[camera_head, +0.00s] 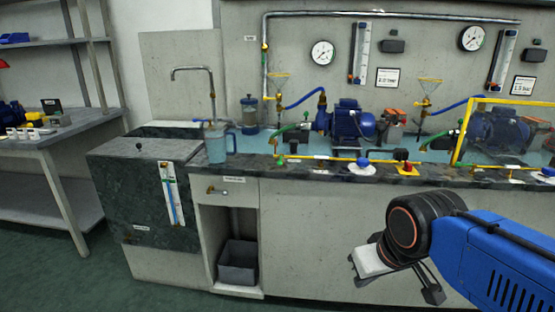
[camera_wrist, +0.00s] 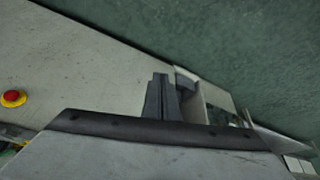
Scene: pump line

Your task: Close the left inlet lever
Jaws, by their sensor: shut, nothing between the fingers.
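The left pump (camera_head: 350,121) is blue and stands on the bench, with a blue hose at its upper left. A small green-handled part (camera_head: 281,161) sits on the yellow pipe near the bench's front edge, left of the pump. It may be the left inlet lever, but it is too small to tell its position. My gripper (camera_wrist: 159,76) is shut and empty in the wrist view. In the head view it hangs in front of the bench's front panel, low and right, well apart from the left pump's fittings. My arm partly hides its fingers there.
A blue jug (camera_head: 216,146) stands near the sink. A red button on a yellow base (camera_head: 407,168) sits at the bench edge, above my gripper; a red button also shows in the wrist view (camera_wrist: 13,98). A yellow-framed guard (camera_head: 490,135) covers the right pump. The floor ahead is clear.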

